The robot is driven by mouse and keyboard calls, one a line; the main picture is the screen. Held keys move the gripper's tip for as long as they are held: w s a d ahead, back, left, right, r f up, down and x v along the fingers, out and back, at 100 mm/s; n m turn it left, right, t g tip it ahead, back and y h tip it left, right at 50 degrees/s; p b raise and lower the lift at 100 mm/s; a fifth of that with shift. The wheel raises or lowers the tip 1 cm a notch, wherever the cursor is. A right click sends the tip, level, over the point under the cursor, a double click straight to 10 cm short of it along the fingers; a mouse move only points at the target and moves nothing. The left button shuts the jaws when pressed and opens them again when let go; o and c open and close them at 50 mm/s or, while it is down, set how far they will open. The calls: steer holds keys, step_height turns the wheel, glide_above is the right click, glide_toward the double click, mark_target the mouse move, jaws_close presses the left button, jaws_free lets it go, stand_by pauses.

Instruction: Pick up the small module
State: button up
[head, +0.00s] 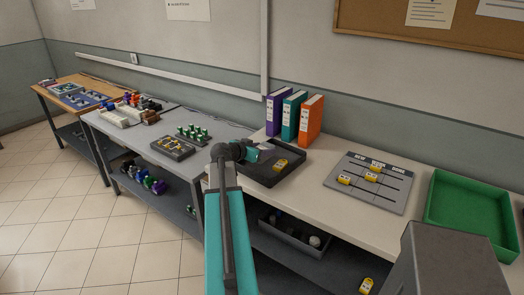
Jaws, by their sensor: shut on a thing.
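My gripper (272,159) is over the dark tray (292,177) on the white-topped table, and it is small and partly hidden behind its own wrist. A small yellow module (281,165) with dark marks is at the gripper's end, at the tray. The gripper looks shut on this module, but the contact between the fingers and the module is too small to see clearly. I cannot tell whether the module touches the tray floor. Other yellow modules (344,179) sit on a grey board with dark slots (362,198) to the right.
Purple, teal and orange binders (310,120) stand behind the tray. A green bin (462,232) is at the right, near a grey box (445,265). A yellow module (366,285) and a dark bin (290,240) are lower down. Tabletop between tray and board is clear.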

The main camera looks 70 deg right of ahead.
mark_target(263, 161)
steer(key=s+a+b, duration=0.1)
steer(key=a, duration=0.2)
steer(key=s+a+b, duration=0.1)
steer(key=a, duration=0.2)
steer(key=s+a+r+b, duration=0.1)
steer(key=a, duration=0.2)
steer(key=shift+s+a, duration=0.15)
steer(key=shift+s, duration=0.25)
steer(key=shift+f+b, duration=0.1)
steer(key=shift+b, duration=0.5)
steer(key=shift+b, duration=1.1)
steer(key=b, duration=0.5)
steer(key=shift+s+a, duration=0.15)
steer(key=shift+a, duration=0.15)
steer(key=b, duration=0.2)
steer(key=a+b, duration=0.1)
steer(key=b, duration=0.2)
steer(key=shift+s, duration=0.2)
steer(key=b, duration=0.3)
steer(key=shift+s+a+r, duration=0.15)
steer(key=shift+a+r, duration=0.05)
steer(key=shift+a, duration=0.2)
steer(key=shift+r, duration=0.15)
